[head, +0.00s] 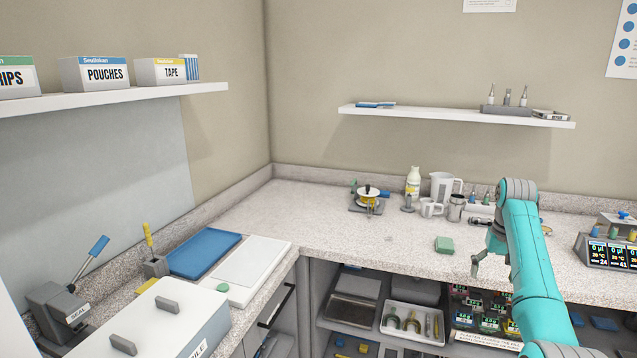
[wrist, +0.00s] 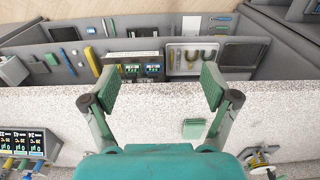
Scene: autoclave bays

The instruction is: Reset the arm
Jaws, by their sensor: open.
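My teal arm reaches in from the right in the head view. My gripper (head: 476,268) hangs at its end near the front edge of the counter (head: 330,215). In the wrist view my gripper (wrist: 158,88) is open, its two green-padded fingers wide apart with nothing between them. The counter's speckled top and front edge lie below the fingers. A green sponge-like block (head: 444,245) lies on the counter to the left of my gripper; it also shows in the wrist view (wrist: 194,129), apart from the fingers.
Open shelves below the counter hold a white tray (head: 412,337) and several small display boxes. A jug (head: 442,186), a bottle (head: 413,181) and a tape dispenser (head: 368,198) stand at the back. A display unit (head: 610,252) stands right. The counter's middle left is clear.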

